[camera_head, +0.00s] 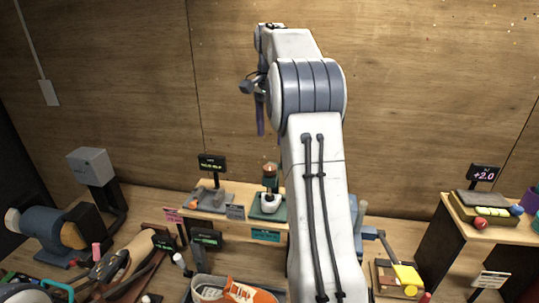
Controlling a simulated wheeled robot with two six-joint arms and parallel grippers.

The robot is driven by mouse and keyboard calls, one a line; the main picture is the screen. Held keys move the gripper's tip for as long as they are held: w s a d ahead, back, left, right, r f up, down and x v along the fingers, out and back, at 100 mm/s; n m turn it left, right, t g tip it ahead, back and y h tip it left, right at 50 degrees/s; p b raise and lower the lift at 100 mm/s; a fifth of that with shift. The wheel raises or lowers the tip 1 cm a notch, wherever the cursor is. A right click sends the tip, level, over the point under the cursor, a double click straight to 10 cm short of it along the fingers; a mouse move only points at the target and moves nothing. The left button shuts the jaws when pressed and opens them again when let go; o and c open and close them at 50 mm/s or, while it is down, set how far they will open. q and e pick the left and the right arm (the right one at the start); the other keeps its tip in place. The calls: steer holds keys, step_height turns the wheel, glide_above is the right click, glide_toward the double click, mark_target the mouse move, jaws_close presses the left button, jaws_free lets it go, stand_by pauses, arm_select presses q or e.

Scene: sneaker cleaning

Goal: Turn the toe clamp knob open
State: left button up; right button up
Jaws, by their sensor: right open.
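An orange and white sneaker (238,292) shows at the bottom edge, partly cut off by the frame and next to my raised arm. I cannot make out for sure which part is the toe clamp knob; my right arm hides the area just right of the sneaker. My right gripper (257,104) is raised high in front of the wooden wall, far from the sneaker, and touches nothing visible. It is seen small and partly behind the arm's wrist; its jaws are open and appear empty.
A wooden shelf stand (240,226) with small displays stands behind the sneaker. A blue-grey machine (50,236) and a grey box on a post (91,166) stand at left. At right are a yellow-topped device (407,276) and a side table (455,225) holding several items.

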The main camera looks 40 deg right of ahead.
mark_target(270, 167)
step_height(270, 167, down, 10)
steer(key=shift+p, duration=0.65)
jaws_close()
